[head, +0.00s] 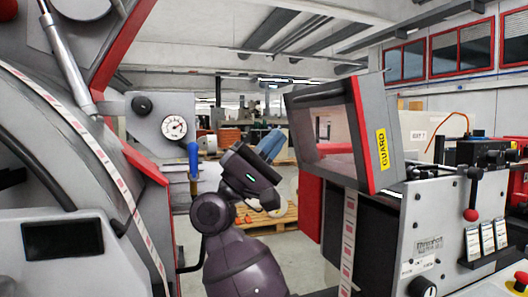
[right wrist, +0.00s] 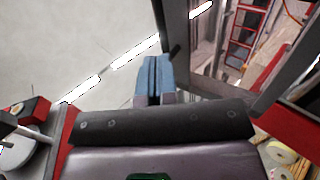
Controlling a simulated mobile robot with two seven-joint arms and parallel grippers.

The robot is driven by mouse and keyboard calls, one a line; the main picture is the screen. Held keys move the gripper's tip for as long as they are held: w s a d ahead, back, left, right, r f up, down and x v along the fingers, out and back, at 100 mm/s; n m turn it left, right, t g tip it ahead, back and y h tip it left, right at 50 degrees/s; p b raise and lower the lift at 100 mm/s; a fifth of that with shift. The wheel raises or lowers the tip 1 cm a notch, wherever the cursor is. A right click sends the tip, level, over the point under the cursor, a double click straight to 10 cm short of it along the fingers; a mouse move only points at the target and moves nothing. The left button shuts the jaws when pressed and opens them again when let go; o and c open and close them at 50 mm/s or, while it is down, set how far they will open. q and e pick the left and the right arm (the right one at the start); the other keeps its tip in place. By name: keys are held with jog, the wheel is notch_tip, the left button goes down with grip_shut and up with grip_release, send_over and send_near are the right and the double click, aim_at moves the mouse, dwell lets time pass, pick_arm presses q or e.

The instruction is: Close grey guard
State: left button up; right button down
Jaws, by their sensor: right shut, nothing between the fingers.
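The grey guard (head: 376,105) stands right of centre in the head view, above the black front of the right-hand machine. It has a red edge, a see-through window and a yellow GUARD label, and sits tilted. My right gripper (head: 271,143) is left of the guard, with its blue fingers together and empty, pointing up and to the right. It appears apart from the guard. In the right wrist view the blue fingers (right wrist: 153,78) are closed beside a grey frame (right wrist: 174,28) that looks like part of the guard. My left gripper is not in view.
A grey machine with a pressure gauge (head: 174,127) and a blue-handled valve (head: 193,160) stands close on the left. A label strip (head: 348,240) runs down below the guard. A control panel with a red-knobbed lever (head: 471,214) is at the right.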

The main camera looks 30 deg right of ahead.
aim_at(308, 99)
jog(key=shift+g, duration=0.3)
jog(key=p+x, duration=0.1)
jog(key=x, duration=0.5)
jog(key=shift+s+d+r, duration=0.1)
jog(key=shift+d+r, duration=0.2)
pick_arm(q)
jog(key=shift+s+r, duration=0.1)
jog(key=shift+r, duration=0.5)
pick_arm(e)
jog(key=shift+d+r, duration=0.3)
jog(key=shift+d, duration=0.1)
jog(key=shift+r, duration=0.1)
